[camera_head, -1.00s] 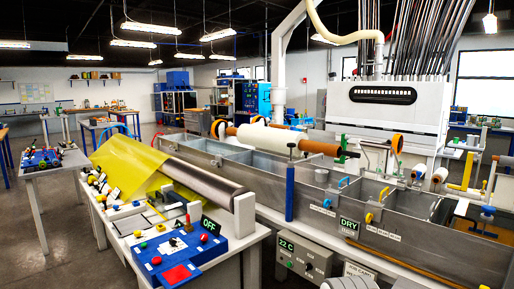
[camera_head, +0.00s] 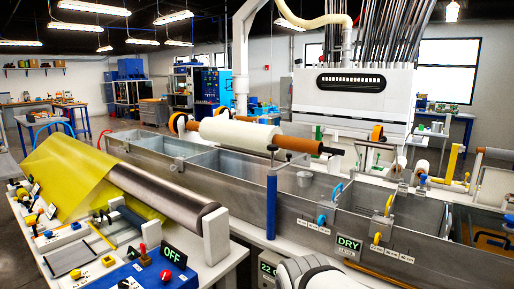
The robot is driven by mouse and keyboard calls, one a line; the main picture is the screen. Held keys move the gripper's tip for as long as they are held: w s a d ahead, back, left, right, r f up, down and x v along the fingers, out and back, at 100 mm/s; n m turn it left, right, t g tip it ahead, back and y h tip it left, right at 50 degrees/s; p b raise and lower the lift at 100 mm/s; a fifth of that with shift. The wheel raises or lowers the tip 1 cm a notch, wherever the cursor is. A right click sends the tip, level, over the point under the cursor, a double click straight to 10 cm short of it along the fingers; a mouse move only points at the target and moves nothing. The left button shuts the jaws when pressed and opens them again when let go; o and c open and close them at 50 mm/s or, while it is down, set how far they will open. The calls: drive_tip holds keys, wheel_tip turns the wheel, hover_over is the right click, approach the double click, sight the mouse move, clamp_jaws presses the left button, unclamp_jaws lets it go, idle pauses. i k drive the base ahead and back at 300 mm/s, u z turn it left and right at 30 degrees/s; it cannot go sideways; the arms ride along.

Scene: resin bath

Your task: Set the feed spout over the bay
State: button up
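A long steel tank (camera_head: 225,196) runs from the left back to the right front, split by cross walls into several open bays. A blue post (camera_head: 271,205) stands at its near side, with a dark cap and a thin arm (camera_head: 290,155) at the top reaching over the tank; this may be the feed spout, but I cannot tell for sure. A "DRY" sign (camera_head: 348,244) is on the tank's near wall. A white rounded part of my arm (camera_head: 305,272) shows at the bottom edge. My gripper is out of view.
A near table (camera_head: 215,262) holds a yellow sheet (camera_head: 75,182), a dark roller (camera_head: 160,192) and a blue panel reading "OFF" (camera_head: 172,253). A white roll (camera_head: 240,134) lies above the tank. A white hood (camera_head: 350,97) stands behind. Colored valve handles (camera_head: 337,191) line the tank.

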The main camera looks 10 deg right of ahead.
sight(292, 161)
drive_tip(key=z, duration=0.5)
drive_tip(key=i, duration=0.65)
drive_tip(key=z, duration=0.55)
